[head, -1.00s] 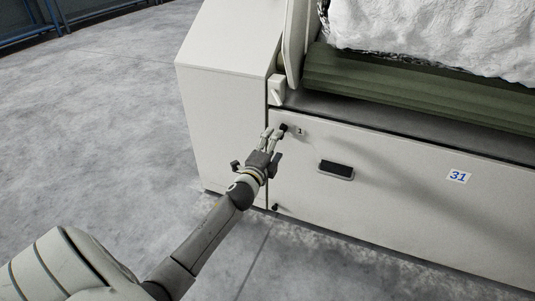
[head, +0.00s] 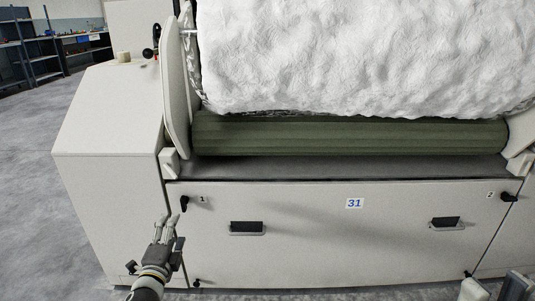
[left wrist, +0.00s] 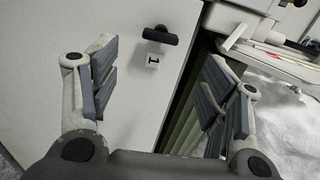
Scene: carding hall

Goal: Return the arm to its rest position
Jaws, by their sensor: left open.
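My left gripper (head: 168,230) is open and empty, in front of the lower left part of the white machine's front panel (head: 300,215). Its fingertips point up and show just below and left of the black latch (head: 184,204) marked 1. In the left wrist view the two padded fingers (left wrist: 165,95) stand wide apart, and the latch (left wrist: 160,35) shows beyond them with nothing gripped. That latch stands upright, while the latch (head: 508,197) marked 2 lies roughly level. Pale and dark grey parts at the lower right edge may be my right gripper; its jaws cannot be made out.
A green roller (head: 345,136) and a big white fibre mass (head: 350,55) lie above the panel. Two recessed handles (head: 247,228) (head: 446,223) sit on the panel. Grey floor (head: 35,215) is clear at left; blue shelves (head: 40,50) stand far back.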

